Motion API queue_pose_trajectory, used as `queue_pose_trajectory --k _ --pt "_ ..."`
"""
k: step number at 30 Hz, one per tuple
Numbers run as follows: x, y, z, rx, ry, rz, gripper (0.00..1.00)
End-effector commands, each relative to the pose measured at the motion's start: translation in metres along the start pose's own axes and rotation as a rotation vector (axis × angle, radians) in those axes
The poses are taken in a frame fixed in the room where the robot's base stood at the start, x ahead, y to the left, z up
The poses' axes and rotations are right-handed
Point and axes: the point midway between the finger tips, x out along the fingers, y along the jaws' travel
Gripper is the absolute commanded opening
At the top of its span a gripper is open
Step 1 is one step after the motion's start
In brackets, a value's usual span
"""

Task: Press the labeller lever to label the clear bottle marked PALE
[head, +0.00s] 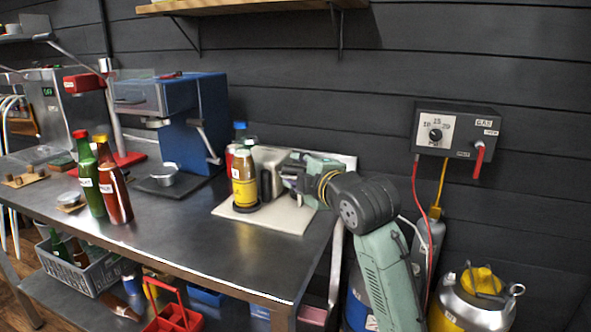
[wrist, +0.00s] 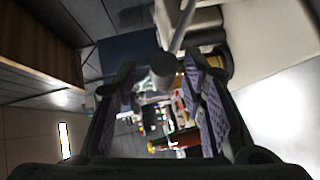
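My gripper (head: 289,172) is at the labeller's right side, right of the bottle. In the wrist view my gripper (wrist: 158,98) has its fingers apart. A grey rod with a dark round knob (wrist: 163,68), apparently the lever, shows between and just beyond the fingertips; contact cannot be told. The bottle is not clear in the wrist view.
A bottle with a blue cap (head: 240,132) stands behind the clear bottle. A blue machine (head: 195,110), a green bottle (head: 90,180) and a red bottle (head: 114,190) are left. A gas box (head: 457,130) hangs on the wall. The front middle tabletop is clear.

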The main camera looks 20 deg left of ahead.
Motion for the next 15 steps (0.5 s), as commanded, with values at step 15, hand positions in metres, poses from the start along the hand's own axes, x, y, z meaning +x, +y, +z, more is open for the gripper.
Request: queue_pose_trajectory --k 15 --pt "-0.095 0.001 0.001 -0.001 -0.003 0.003 0.38"
